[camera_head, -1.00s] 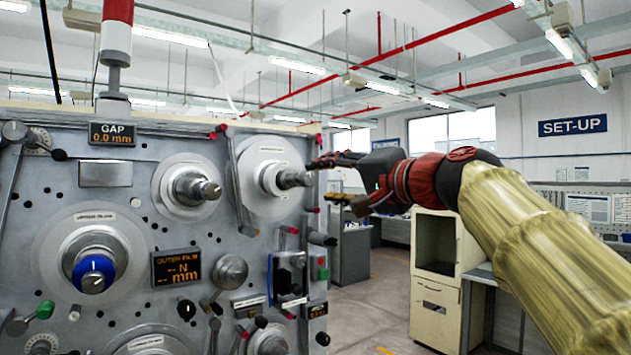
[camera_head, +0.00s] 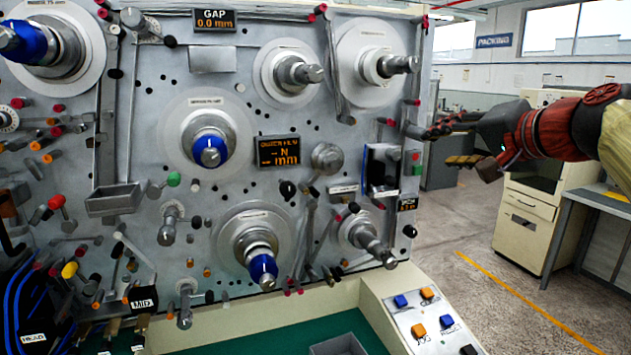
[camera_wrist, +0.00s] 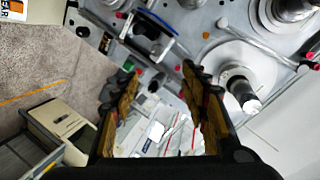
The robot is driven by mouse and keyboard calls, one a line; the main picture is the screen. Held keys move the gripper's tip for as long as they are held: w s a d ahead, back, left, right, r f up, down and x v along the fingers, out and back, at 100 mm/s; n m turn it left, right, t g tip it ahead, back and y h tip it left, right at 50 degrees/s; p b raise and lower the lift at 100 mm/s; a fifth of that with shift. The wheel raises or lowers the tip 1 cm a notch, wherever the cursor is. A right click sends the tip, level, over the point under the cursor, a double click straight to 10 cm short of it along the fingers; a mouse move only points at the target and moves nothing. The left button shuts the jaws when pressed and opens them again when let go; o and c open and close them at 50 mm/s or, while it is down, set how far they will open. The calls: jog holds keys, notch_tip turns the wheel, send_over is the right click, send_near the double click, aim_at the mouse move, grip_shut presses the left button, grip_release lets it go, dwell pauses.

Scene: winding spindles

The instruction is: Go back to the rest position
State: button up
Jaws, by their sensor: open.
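My gripper (camera_head: 447,142) is at the right of the head view, at the right edge of the winding machine's panel (camera_head: 240,105). Its two fingers are spread apart with nothing between them. In the wrist view my gripper (camera_wrist: 160,100) also shows open, with its fingers on either side of an empty gap. Near it on the panel are a bare spindle (camera_head: 398,65) at the upper right and another spindle (camera_head: 300,73) to its left. In the wrist view a spindle (camera_wrist: 243,92) lies to the right of the fingers.
A beige cabinet (camera_head: 530,225) and a grey bench (camera_head: 590,200) stand at the right. A sloped control box (camera_head: 425,310) juts out below the panel. A grey tray (camera_head: 338,346) sits on the green surface (camera_head: 290,330). Floor (camera_head: 480,290) is clear between machine and cabinet.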

jog(key=s+a+f+n+g+h, duration=0.1)
jog(key=s+f+g, duration=0.3)
jog(key=f, duration=0.7)
jog(key=s+a+f+n+g+h, duration=0.1)
jog(key=s+f+n, duration=0.1)
jog(key=s+f, duration=0.65)
jog(key=s+a+f+n+g, duration=0.1)
jog(key=s+a+f+n, duration=0.1)
jog(key=s+f, duration=0.6)
jog(key=s+a+f+n+g+h, duration=0.1)
jog(key=s+a+f+n+g, duration=0.1)
jog(key=s+f, duration=0.6)
jog(key=shift+a+f+n+g+h+p, duration=0.4)
jog(key=shift+f+n, duration=0.3)
jog(key=shift+f, duration=1.3)
